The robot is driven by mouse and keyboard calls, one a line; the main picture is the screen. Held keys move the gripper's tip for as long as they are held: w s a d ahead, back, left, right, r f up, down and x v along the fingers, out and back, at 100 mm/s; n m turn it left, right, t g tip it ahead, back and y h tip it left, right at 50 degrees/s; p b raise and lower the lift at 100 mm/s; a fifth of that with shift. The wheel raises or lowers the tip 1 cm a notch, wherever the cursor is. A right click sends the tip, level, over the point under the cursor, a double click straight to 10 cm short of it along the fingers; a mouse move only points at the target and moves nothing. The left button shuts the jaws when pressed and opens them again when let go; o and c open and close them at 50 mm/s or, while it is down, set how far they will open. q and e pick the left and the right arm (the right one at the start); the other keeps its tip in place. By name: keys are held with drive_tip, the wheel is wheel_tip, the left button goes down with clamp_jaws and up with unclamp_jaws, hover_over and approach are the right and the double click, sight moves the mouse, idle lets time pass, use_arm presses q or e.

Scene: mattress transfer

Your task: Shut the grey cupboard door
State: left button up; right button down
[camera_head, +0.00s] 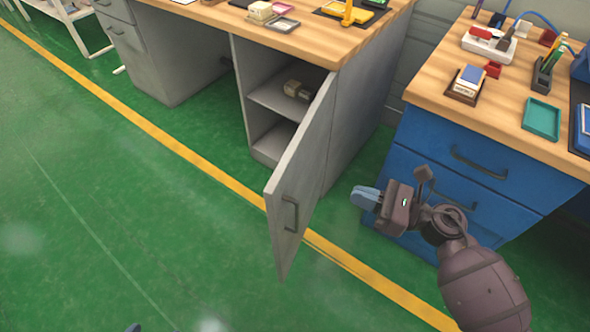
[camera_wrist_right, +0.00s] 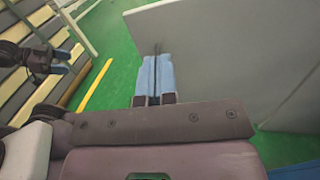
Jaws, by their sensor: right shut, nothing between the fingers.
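Inside the open cupboard (camera_head: 282,98) are shelves.
A small brown object (camera_head: 296,90) lies on the cupboard's shelf. A blue drawer cabinet (camera_head: 440,165) with a wooden top stands right behind my right gripper. Green floor (camera_head: 120,200) with a yellow line lies clear to the left.

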sight(285, 172)
drive_tip(key=shift+n, duration=0.4)
drive_tip(key=x, duration=1.3)
drive_tip(key=shift+a+f, duration=0.25)
drive_tip(key=shift+f, duration=0.05)
drive_tip(key=shift+w+a, duration=0.1)
drive_tip(key=shift+a, duration=0.35)
drive_tip(key=shift+a, duration=0.1)
